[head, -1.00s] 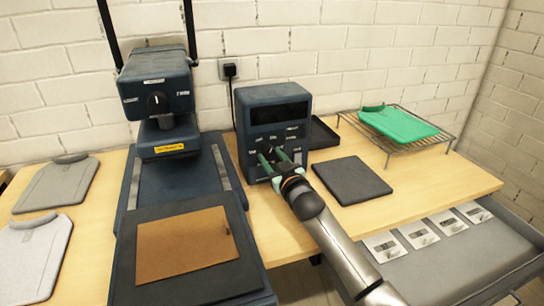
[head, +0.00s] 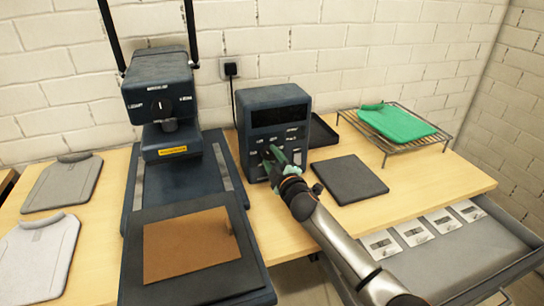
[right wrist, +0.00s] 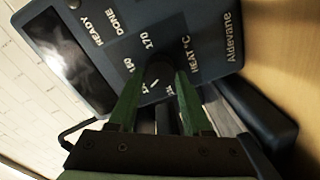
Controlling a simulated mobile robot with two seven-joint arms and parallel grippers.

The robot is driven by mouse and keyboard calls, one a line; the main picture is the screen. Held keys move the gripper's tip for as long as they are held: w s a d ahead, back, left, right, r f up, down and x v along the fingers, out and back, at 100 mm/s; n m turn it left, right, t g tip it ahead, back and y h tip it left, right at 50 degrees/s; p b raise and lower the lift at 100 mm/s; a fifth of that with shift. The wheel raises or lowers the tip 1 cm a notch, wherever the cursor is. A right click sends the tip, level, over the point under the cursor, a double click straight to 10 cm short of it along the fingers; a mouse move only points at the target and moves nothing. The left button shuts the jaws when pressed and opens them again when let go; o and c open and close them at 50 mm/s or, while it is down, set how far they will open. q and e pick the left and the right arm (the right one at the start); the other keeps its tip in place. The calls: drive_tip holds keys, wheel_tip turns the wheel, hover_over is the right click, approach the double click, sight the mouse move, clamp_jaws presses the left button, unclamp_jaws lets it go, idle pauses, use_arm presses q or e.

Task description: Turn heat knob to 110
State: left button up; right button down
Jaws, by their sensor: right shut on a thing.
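The dark blue control box (head: 277,106) stands against the wall, with a dark display and white lettering. In the right wrist view its tilted face (right wrist: 205,32) reads "HEAT °C", with 150 and 170 printed around the dark heat knob (right wrist: 160,72). My right gripper (head: 276,157) is at the lower front of the box. In the right wrist view its green fingers (right wrist: 158,92) are shut on the heat knob from both sides. A small white mark shows near the knob; the exact setting cannot be read. My left gripper is not in view.
A heat press (head: 160,90) with its own front dial stands left of the box. A black pad (head: 349,180) lies right of my arm. A wire rack (head: 400,146) holds a green folded garment (head: 396,122). Grey garments (head: 60,183) lie at left. A grey drawer (head: 455,262) is at front right.

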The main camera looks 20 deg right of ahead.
drive_tip(key=n, duration=0.2)
drive_tip(key=shift+n, duration=0.4)
drive_tip(key=n+p, duration=0.1)
drive_tip(key=n, duration=0.2)
drive_tip(key=shift+h, duration=0.3)
drive_tip(key=n, duration=0.4)
drive_tip(key=shift+p, duration=0.35)
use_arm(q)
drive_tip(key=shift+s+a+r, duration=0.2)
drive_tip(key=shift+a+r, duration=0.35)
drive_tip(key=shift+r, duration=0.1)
use_arm(e)
drive_tip(key=shift+n+h, duration=0.3)
drive_tip(key=shift+n, duration=0.5)
drive_tip(key=shift+f, duration=0.1)
drive_tip(key=shift+c, duration=1.7)
unclamp_jaws()
drive_tip(key=shift+a, duration=0.1)
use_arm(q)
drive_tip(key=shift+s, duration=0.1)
use_arm(e)
drive_tip(key=shift+s, duration=0.1)
